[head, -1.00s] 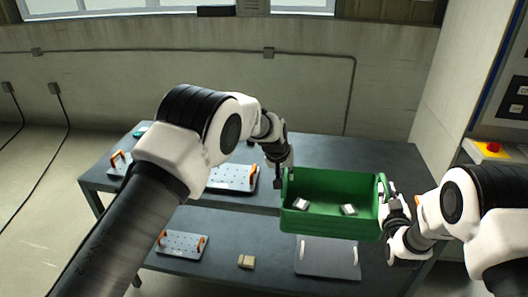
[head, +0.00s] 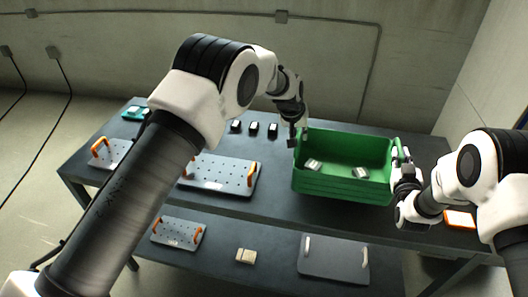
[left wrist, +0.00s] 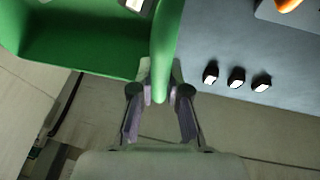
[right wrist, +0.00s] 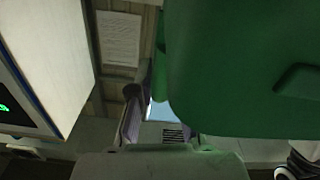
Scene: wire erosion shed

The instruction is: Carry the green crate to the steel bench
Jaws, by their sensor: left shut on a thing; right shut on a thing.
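The green crate (head: 342,187) is level over the right part of the dark steel bench (head: 275,205), with light small blocks inside. I cannot tell whether its base touches the bench top. My left gripper (head: 294,138) is shut on the crate's left end wall. In the left wrist view the fingers (left wrist: 160,88) straddle the green rim (left wrist: 166,45). My right gripper (head: 400,165) is shut on the right end of the crate. In the right wrist view the crate's wall (right wrist: 235,70) fills much of the picture and partly hides the fingers (right wrist: 150,95).
Left on the bench top are plates with orange handles (head: 222,175), three small black blocks (head: 254,128) and a teal item (head: 135,113). An orange-and-white item (head: 460,218) is at right. The lower shelf holds a grey plate (head: 333,260) and a beige block (head: 245,256).

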